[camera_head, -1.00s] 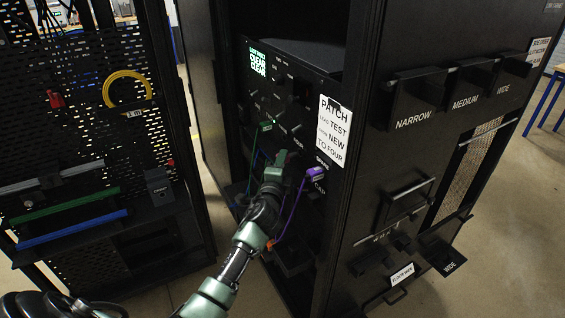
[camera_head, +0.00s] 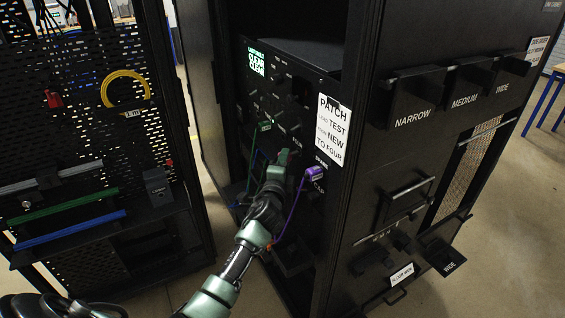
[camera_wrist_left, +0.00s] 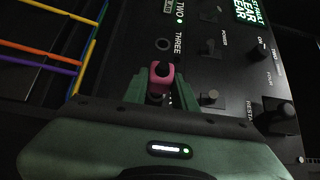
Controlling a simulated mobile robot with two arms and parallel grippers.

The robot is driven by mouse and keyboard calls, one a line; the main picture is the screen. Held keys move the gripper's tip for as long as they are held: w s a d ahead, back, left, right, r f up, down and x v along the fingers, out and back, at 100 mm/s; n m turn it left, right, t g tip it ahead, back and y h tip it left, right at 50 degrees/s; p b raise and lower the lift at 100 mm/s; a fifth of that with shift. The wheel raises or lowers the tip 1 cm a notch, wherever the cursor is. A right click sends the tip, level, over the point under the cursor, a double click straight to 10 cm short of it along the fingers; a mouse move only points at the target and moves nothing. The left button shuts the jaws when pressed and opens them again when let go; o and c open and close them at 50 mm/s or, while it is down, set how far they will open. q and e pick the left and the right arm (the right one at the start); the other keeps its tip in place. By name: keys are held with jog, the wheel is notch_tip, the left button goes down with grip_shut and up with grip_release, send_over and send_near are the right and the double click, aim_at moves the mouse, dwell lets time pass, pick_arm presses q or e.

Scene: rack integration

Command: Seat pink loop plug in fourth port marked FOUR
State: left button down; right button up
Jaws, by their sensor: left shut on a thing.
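The pink loop plug (camera_wrist_left: 161,75) shows in the left wrist view between the fingers of my left gripper (camera_wrist_left: 161,92), which is shut on it. In the head view my left gripper (camera_head: 284,155) is close to the dark port panel, and the plug is hidden there. In the left wrist view a round port (camera_wrist_left: 163,45) beside the label THREE is just beyond the plug and looks empty. The fourth port cannot be made out; plug and gripper cover that area, so I cannot tell whether the plug touches it. My right gripper is not in view.
A purple cable plug (camera_head: 314,173) sticks out right of my left gripper, its cable hanging beside the arm. A green plug (camera_head: 265,126) is to its left. Knobs (camera_wrist_left: 281,116) project from the panel close to the gripper. A white PATCH card (camera_head: 332,131) hangs on the rack.

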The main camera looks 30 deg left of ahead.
pick_arm(q)
jog(key=shift+w+d+r+b, duration=0.1)
jog(key=shift+w+d+b, duration=0.3)
jog(key=shift+w, duration=0.25)
jog(key=shift+w+d+b, duration=0.4)
jog(key=shift+w, duration=0.2)
jog(key=c, duration=1.1)
grip_release()
jog(key=shift+o, duration=0.2)
jog(key=v, duration=0.7)
jog(key=shift+s+b, duration=0.35)
jog(key=shift+d, duration=0.1)
